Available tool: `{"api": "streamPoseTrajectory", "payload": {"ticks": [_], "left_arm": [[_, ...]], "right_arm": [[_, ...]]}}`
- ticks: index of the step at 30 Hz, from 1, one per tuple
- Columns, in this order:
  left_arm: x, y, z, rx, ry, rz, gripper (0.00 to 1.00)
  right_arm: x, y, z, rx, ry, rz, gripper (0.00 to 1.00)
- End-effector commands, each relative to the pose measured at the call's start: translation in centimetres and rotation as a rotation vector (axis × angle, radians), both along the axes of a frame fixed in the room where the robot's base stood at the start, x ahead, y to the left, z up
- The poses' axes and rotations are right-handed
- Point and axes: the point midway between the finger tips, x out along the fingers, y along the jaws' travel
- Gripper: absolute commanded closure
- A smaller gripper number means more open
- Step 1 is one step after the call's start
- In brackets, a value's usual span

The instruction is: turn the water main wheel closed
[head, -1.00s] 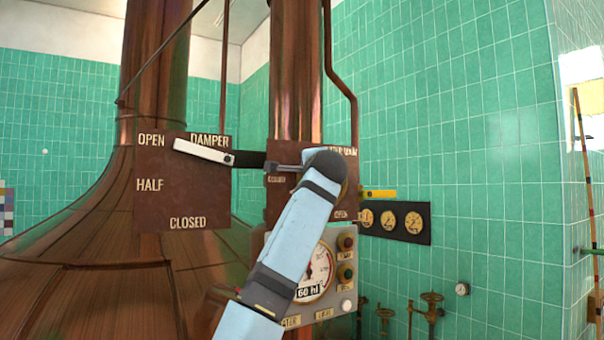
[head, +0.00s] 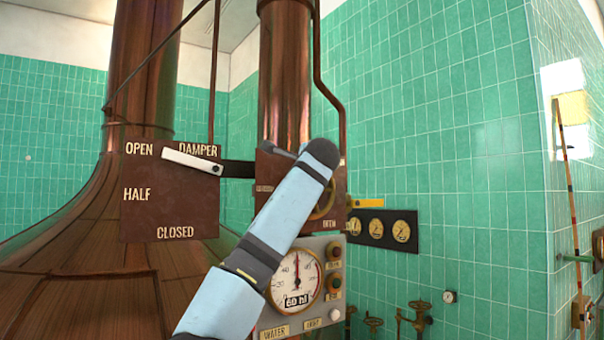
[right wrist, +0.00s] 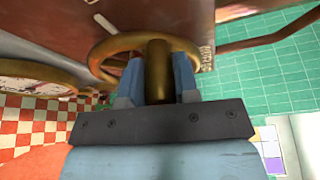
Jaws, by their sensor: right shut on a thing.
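The water main wheel is a brass ring on a dark brown plate (head: 268,212). In the head view only part of the wheel (head: 327,203) shows beside my right arm, which covers the rest. In the right wrist view the wheel (right wrist: 100,52) stands out from the plate. My right gripper (right wrist: 157,78) is shut on the wheel, with one finger on each side of a thick brass part. In the head view its fingers are mostly hidden behind my wrist. Lettering reading OPEN shows at the plate's lower right. My left gripper is in neither view.
Left of the wheel is the damper plate (head: 170,215), its white-handled lever (head: 192,161) near OPEN. Below is a panel with a gauge (head: 294,283) and buttons. A yellow lever (head: 367,203) and small gauges (head: 377,228) are to the right. A copper pipe (head: 335,95) runs above.

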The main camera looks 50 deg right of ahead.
Motion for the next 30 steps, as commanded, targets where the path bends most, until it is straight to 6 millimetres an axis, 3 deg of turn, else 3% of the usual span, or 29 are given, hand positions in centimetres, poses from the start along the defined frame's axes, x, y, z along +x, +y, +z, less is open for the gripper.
{"api": "streamPoseTrajectory", "payload": {"ticks": [4, 5, 8, 20, 30], "left_arm": [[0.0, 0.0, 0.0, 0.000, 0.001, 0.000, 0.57], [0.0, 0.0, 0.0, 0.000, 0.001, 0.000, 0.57], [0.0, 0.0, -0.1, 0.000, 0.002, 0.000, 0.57], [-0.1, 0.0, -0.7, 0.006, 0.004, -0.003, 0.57], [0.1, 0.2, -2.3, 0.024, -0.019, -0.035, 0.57]], "right_arm": [[-0.1, 0.0, 0.3, -0.003, -0.005, -0.001, 1.00], [-0.1, 0.0, 0.3, -0.003, -0.005, -0.001, 0.69], [-0.1, 0.0, 0.3, -0.003, -0.004, -0.001, 0.46], [-0.8, 0.5, 0.1, -0.003, -0.004, -0.002, 0.46], [-6.6, 4.6, 0.4, -0.003, -0.006, -0.001, 0.46]]}}
